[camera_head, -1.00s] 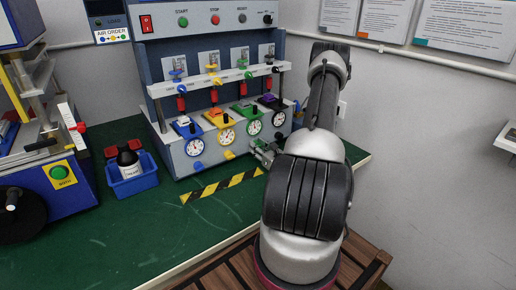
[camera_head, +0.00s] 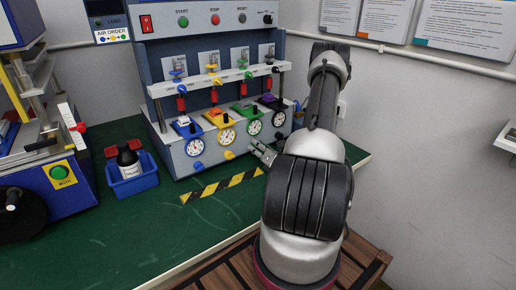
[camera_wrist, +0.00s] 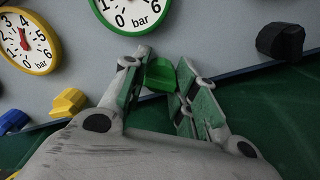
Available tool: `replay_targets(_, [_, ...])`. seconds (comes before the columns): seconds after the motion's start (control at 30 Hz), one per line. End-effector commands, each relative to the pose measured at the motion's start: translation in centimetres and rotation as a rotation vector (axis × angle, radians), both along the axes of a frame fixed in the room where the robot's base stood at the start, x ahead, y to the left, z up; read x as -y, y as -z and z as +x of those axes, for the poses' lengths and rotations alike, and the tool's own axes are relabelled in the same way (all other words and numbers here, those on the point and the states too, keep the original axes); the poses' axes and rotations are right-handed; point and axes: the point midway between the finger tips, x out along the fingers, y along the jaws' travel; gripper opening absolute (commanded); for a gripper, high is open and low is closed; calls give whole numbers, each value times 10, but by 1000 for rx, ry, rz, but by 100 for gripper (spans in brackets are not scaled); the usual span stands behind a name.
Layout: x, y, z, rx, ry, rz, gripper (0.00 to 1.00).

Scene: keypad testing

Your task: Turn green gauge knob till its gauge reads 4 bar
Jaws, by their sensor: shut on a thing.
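The green knob (camera_wrist: 160,74) sits low on the grey panel in the wrist view, just below a green-rimmed white gauge (camera_wrist: 133,14). My gripper (camera_wrist: 163,70) is shut on this knob, with one finger on each side of it. In the head view my gripper (camera_head: 262,153) is at the lower front of the panel, below the green gauge (camera_head: 254,127); the knob is hidden there. In the wrist view the top of the gauge is cut off. Its needle reading cannot be told in either view.
A yellow gauge (camera_wrist: 28,40) with a yellow knob (camera_wrist: 69,102), a blue knob (camera_wrist: 13,121) and a black knob (camera_wrist: 281,40) are on the same panel. A blue bin (camera_head: 133,178) with a dark bottle stands left on the green table. Striped tape (camera_head: 222,186) crosses the table front.

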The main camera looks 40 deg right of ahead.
Motion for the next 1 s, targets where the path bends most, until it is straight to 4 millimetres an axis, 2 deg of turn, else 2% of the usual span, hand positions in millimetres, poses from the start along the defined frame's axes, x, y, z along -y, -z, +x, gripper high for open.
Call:
replay_targets(0.3, [0,1,0,4,1,105,4])
replay_targets(0.77, [0,1,-1,4,2,120,4])
replay_targets(0.8, [0,1,-1,4,2,120,32])
replay_targets(0.9, [0,1,-1,5,1,120,50])
replay_targets(1.0, [0,1,0,5,1,119,51])
